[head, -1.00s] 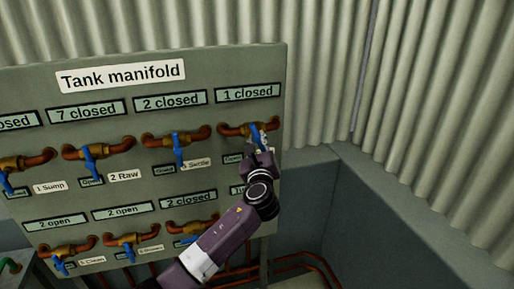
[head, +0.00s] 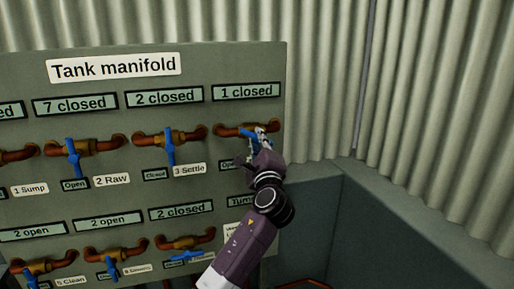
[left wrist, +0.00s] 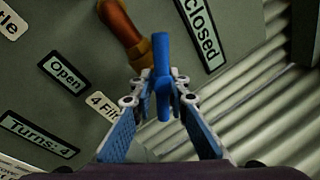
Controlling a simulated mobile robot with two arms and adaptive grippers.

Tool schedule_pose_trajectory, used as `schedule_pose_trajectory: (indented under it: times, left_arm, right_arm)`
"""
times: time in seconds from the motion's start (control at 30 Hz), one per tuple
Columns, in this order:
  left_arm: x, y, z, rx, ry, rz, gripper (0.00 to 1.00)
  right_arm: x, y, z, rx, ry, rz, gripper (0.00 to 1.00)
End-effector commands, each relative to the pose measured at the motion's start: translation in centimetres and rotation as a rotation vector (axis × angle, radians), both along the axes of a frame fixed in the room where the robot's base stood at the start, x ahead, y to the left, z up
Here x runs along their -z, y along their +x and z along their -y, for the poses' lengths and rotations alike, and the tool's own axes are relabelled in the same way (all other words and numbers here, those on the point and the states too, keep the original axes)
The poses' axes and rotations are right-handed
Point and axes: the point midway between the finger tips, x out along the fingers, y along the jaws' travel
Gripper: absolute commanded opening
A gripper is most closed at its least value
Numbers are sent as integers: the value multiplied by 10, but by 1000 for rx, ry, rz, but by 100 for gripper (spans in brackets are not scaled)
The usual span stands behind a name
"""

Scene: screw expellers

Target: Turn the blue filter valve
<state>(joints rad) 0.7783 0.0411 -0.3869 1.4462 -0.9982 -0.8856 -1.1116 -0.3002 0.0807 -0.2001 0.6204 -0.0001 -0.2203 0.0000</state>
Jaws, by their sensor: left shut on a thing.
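The blue filter valve handle (left wrist: 162,62) stands on an orange pipe at the top right of the panel. The label beside it in the left wrist view starts "4 Fil" and the rest is hidden. The display (head: 246,92) above this valve reads "1 closed". My left gripper (head: 259,140) is at the handle and covers most of it in the head view. In the left wrist view its two blue-padded fingers are on either side of the handle, shut on it. My right gripper is not in view.
The grey "Tank manifold" panel (head: 213,72) carries several other blue-handled valves, including those by "2 Raw" (head: 74,158) and "3 Settle" (head: 169,147). A corrugated wall (head: 440,110) stands behind and to the right. A grey ledge (head: 400,208) lies at right.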

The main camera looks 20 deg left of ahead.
Motion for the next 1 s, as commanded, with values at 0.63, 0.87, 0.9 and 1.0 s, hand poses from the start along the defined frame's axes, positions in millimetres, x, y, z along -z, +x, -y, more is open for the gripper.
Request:
schedule_pose_trajectory:
  times: [0.63, 0.87, 0.9, 1.0]
  left_arm:
    - [-2, 0, 1, 2, -16, 14, 21]
    - [-1, 0, 1, 1, -16, 12, 21]
    - [0, -1, 1, 1, -16, 12, 21]
    - [1, -7, 4, 2, -15, 12, 21]
  right_arm:
    - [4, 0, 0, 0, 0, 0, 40]
    - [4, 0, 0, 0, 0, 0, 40]
    - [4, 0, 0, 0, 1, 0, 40]
    - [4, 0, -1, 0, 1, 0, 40]
